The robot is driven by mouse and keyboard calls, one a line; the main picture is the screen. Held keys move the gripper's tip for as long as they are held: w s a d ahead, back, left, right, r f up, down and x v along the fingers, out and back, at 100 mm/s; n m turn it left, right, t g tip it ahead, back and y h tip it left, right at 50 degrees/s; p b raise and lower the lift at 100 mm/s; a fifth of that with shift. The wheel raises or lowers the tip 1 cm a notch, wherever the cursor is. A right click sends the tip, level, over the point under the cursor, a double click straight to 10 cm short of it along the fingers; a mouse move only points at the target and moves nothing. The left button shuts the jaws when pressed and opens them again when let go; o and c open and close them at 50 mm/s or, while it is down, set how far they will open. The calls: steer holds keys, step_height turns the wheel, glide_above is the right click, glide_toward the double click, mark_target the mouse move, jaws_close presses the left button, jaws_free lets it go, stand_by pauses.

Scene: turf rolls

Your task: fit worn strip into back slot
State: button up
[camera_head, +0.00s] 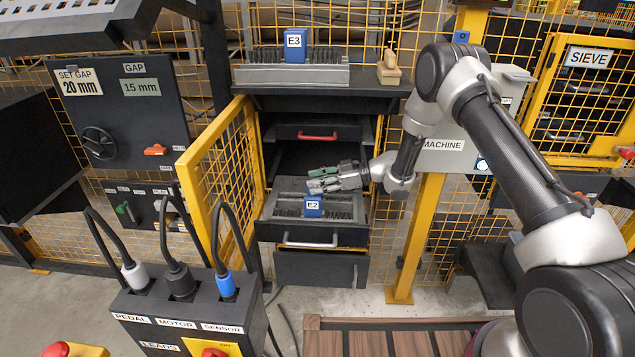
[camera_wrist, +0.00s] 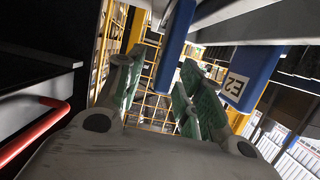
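The open drawer (camera_head: 347,232) of the machine holds a grey strip with dark bristles (camera_head: 345,206) and a blue block labelled E2 (camera_head: 313,207). The E2 block also shows in the wrist view (camera_wrist: 247,78), right of the fingers, with a second blue block (camera_wrist: 176,40) near the fingertips. My gripper (camera_head: 316,181) is over the drawer, just behind and above the E2 block. Which strip is the worn one, and the back slot, I cannot make out.
A bristled strip labelled E3 (camera_head: 294,75) and a wooden piece (camera_head: 389,70) are on the shelf above. A red-handled drawer (camera_head: 318,134) is above my gripper. A yellow mesh door (camera_head: 222,165) stands open at the left, and a yellow post (camera_head: 417,235) stands right.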

steer(key=shift+r, duration=0.1)
step_height(320, 180, up, 10)
steer(key=shift+f, duration=0.1)
stand_by(0.5)
